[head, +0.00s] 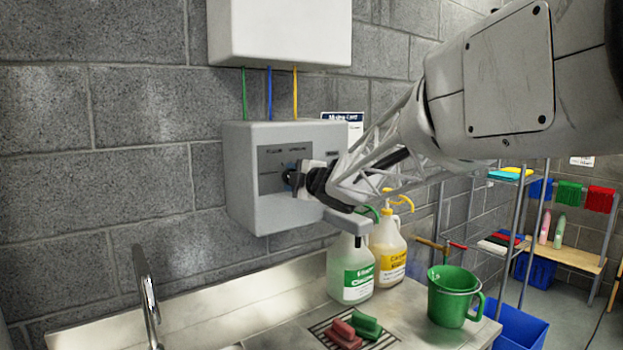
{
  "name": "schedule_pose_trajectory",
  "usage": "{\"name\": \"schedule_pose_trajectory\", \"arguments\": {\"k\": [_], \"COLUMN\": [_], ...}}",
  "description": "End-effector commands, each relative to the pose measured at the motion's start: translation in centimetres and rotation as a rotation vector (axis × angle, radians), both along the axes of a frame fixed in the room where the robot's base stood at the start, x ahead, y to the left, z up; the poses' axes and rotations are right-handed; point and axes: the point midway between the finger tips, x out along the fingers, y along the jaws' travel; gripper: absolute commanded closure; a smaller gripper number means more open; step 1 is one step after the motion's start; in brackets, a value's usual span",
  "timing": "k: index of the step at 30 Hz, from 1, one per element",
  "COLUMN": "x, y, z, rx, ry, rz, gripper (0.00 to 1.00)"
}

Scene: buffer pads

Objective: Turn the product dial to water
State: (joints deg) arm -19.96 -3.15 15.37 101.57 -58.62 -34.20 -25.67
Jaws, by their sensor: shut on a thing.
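A light grey dispenser box (243,181) is fixed to the block wall, with a dark front panel (272,165). The product dial (289,177) is on this panel and shows only as a small dark and blue edge. My gripper (302,177) reaches in from the right and is shut on the dial. The fingers and wrist hide most of the dial, so its pointer and setting cannot be read. The panel's printed labels are too small to read.
A white cabinet (280,30) hangs above, with green, blue and yellow tubes running down to the box. Below are a green-label jug (351,270), a yellow-label jug (388,252), a green pitcher (452,298), red and green pads (345,334) and a sink tap (148,298).

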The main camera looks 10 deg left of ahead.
Motion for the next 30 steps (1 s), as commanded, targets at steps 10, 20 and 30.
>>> {"name": "schedule_pose_trajectory", "arguments": {"k": [10, 20, 30], "x": [0.0, 0.0, -0.9], "y": [0.0, 0.0, -1.0], "z": [-0.3, -0.1, 0.1], "rx": [-0.001, 0.001, 0.000], "ry": [0.003, 0.002, 0.001], "rz": [0.001, 0.000, -0.001], "gripper": [0.37, 0.27, 0.27]}}
